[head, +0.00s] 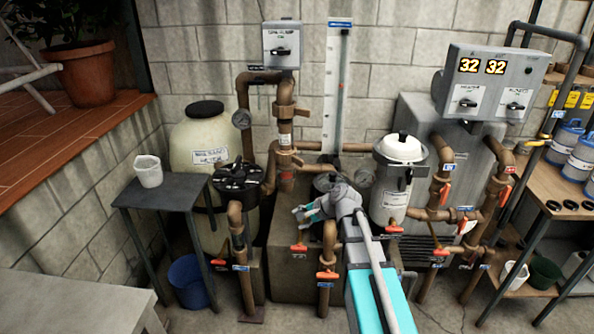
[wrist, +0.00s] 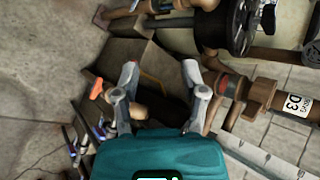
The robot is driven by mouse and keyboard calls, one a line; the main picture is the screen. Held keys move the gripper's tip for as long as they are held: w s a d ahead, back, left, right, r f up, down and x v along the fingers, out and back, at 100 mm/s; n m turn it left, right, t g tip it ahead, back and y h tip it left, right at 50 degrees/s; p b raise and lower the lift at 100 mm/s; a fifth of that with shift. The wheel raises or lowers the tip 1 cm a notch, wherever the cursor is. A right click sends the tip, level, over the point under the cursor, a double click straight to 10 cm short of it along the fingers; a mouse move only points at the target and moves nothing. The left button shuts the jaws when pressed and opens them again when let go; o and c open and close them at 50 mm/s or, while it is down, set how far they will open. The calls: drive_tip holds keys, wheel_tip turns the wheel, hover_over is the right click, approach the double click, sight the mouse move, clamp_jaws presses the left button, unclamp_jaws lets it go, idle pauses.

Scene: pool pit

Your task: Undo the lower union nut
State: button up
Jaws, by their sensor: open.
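My gripper (head: 303,213) is open and empty, in front of the pump pit's central pipework. In the wrist view its two fingers (wrist: 160,74) stand apart with nothing between them. A brown pipe with a union fitting (wrist: 228,86) lies to the right of the right finger there, beside a white "D3" tag. This seems to be the lower union nut; the right finger is close to it, but I cannot tell whether they touch. In the head view the central vertical pipe carries a collar (head: 287,160) above and behind my gripper; its lower part is partly hidden.
A black-lidded strainer (head: 237,180) stands left of my gripper, and a white-lidded canister (head: 397,180) stands right. Brown pipes with orange valve handles (head: 327,275) crowd the front. A small table with a white cup (head: 149,171) and a blue bucket (head: 190,282) are at left.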

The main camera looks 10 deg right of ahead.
drive_tip(key=w+d+m+t+y+b, duration=0.2)
drive_tip(key=w+d+m+t+b, duration=0.25)
drive_tip(key=w+m, duration=0.55)
drive_tip(key=m+t+b, duration=0.4)
drive_tip(key=m+t, duration=0.1)
drive_tip(key=m, duration=0.3)
approach(298, 160)
drive_tip(key=s+d+f, duration=0.1)
drive_tip(key=s+d, duration=0.1)
drive_tip(key=shift+w+f, duration=0.1)
drive_tip(key=shift+w+a, duration=0.1)
drive_tip(key=shift+w, duration=0.05)
drive_tip(key=x, duration=1.3)
drive_tip(key=shift+w+a, duration=0.1)
drive_tip(key=shift+w, duration=0.15)
clamp_jaws()
